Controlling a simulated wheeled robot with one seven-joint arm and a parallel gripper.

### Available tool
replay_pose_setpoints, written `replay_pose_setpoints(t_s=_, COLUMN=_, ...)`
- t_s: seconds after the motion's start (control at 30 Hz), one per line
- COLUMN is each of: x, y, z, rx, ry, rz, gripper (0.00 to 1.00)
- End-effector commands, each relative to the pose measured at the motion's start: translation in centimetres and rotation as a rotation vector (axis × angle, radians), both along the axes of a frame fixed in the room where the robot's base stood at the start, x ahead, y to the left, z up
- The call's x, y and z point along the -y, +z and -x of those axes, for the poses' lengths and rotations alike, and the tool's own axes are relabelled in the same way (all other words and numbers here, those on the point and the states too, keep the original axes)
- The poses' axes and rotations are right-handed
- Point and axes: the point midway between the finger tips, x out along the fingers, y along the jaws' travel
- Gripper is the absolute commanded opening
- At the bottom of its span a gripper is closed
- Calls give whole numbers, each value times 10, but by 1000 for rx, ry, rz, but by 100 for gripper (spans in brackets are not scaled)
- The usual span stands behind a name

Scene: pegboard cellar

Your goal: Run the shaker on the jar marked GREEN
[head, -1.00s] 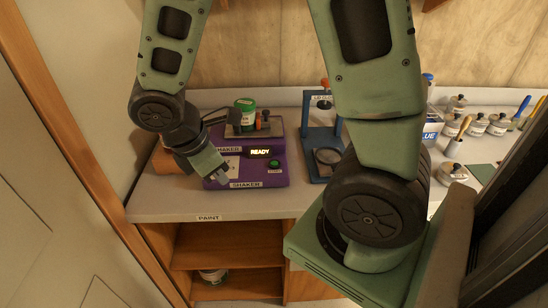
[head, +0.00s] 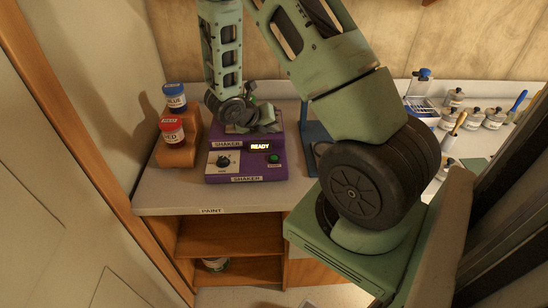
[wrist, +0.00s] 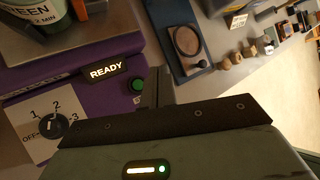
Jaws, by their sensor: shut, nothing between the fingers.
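The purple shaker (head: 222,177) stands on the counter with its display (head: 260,146) lit READY. Its dial (head: 223,161) is at the front left and its green button (head: 273,159) at the front right. The dial (wrist: 52,125) and the button (wrist: 138,86) also show in the wrist view; I cannot tell the dial's setting for sure. The jar (wrist: 40,12), its label reading "EEN" and "2 MIN", sits on the shaker's top plate, cut off by the frame. My gripper (wrist: 158,88) is shut and empty, beside the button in the wrist picture. In the head view my arm mostly hides the jar.
Jars marked BLUE (head: 175,97) and RED (head: 172,131) stand on a stepped wooden block (head: 177,153) left of the shaker. A blue press stand (head: 314,130) is close on the right, partly behind my arm. Several grey-lidded jars (head: 473,116) stand farther right.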

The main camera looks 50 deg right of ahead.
Motion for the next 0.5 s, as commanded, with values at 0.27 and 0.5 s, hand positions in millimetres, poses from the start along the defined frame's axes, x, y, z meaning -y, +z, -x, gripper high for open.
replay_pose_setpoints(t_s=0.27, x=0, y=-20, z=0, rx=1, ry=-2, rz=-1, gripper=0)
replay_pose_setpoints(t_s=0.5, x=0, y=-53, z=0, rx=1, ry=-3, rz=-1, gripper=0)
